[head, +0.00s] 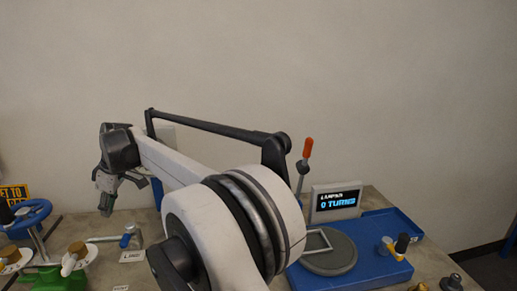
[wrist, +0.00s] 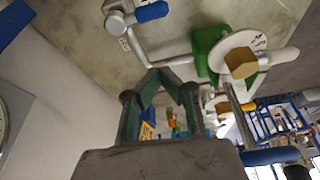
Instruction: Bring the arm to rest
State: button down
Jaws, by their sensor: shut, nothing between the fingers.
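My gripper (head: 106,207) hangs at the end of my arm at the left of the head view, pointing down. It is above the bench and apart from the fittings there. In the wrist view my gripper (wrist: 166,74) shows its dark green fingers drawn together at the tips, with nothing between them. My arm's large pale joint fills the middle of the head view and hides part of the bench.
A green valve body (head: 48,278) and blue handwheel (head: 30,213) stand at the left. A blue tray (head: 390,271), grey disc (head: 328,255) and display reading "0 TURNS" (head: 336,202) are at right. Air above is clear.

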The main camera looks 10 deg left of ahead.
jog(key=w+d+r+m+t, duration=0.1)
jog(key=w+d+r+m, duration=0.3)
jog(key=d, duration=0.6)
jog(key=w+d+r+m+t, duration=0.1)
jog(key=w+d+r, duration=0.4)
jog(key=d, duration=0.6)
jog(key=s+d+r+m+t, duration=0.1)
jog(key=d+r+m, duration=0.2)
jog(key=d, duration=0.8)
jog(key=s+d+r+m+t, duration=0.1)
jog(key=d+r+m+t, duration=0.15)
jog(key=d, duration=0.85)
jog(key=s+d+f+m+h, duration=0.15)
jog(key=s+d, duration=0.25)
jog(key=d, duration=0.6)
jog(key=s+d+m, duration=0.3)
jog(key=s+d, duration=0.1)
jog(key=d, duration=0.5)
jog(key=s+d+f+m+t+h, duration=0.1)
jog(key=s+d+f+m, duration=0.2)
jog(key=s+d+f, duration=0.2)
jog(key=s+d+f+m+t+h, duration=0.1)
jog(key=s+d+f+m+t, duration=0.1)
jog(key=s+d+f, duration=0.3)
jog(key=s+d+m, duration=0.1)
jog(key=s+d, duration=0.3)
jog(key=d, duration=0.1)
jog(key=shift+f, duration=0.15)
jog(key=shift+s+d, duration=0.1)
